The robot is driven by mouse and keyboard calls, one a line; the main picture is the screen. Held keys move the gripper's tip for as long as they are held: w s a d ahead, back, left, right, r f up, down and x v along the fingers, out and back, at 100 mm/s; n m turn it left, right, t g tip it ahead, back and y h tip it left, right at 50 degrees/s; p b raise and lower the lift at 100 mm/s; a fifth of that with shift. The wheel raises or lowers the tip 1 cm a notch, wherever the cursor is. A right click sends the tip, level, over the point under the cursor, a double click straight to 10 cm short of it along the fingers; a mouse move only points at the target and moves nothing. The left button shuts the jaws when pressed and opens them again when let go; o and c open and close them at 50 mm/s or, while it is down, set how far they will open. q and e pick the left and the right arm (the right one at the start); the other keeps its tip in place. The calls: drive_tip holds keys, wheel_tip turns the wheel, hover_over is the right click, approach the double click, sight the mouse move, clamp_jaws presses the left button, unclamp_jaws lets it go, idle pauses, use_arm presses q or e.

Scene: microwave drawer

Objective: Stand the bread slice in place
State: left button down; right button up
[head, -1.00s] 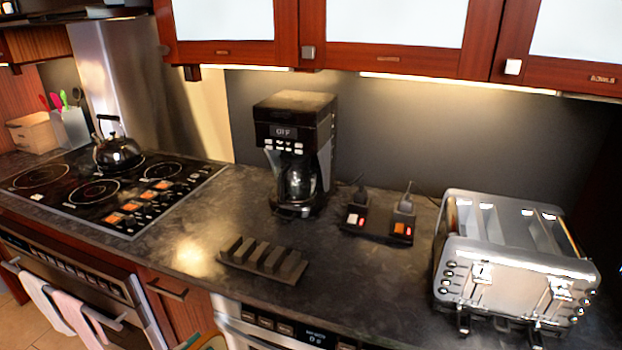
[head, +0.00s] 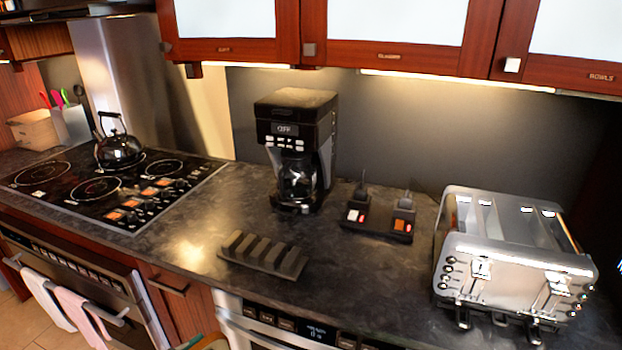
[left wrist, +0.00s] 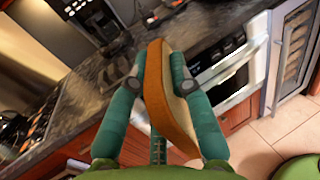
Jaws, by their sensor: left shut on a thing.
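The bread slice (left wrist: 168,100), pale with a brown crust, is between the two green fingers of my left gripper (left wrist: 160,88) in the left wrist view. The gripper is shut on it, and the slice is seen edge-on, with its long side running up and down the picture. A dark slotted rack (head: 262,255) with several upright ridges sits on the counter in the head view; its slots look empty. At the bottom edge of the head view, a sliver of green and tan shows, too little to identify surely. My right gripper is not in view.
A silver toaster (head: 514,262) stands at the right of the counter (head: 350,285). A coffee maker (head: 294,145) and a black base with two upright devices (head: 378,222) stand behind the rack. A kettle (head: 119,150) is on the stove at left. Counter around the rack is clear.

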use_arm(q)
drive_tip(key=shift+s+f+m+g+h, duration=0.2)
drive_tip(key=shift+f+m+g+h, duration=0.05)
drive_tip(key=shift+m+g+h, duration=0.4)
drive_tip(key=shift+s+d+r+n+t+y, duration=0.2)
drive_tip(key=shift+d+r+n+t+y, duration=0.55)
drive_tip(key=shift+d+r, duration=0.35)
drive_tip(key=shift+a, duration=0.1)
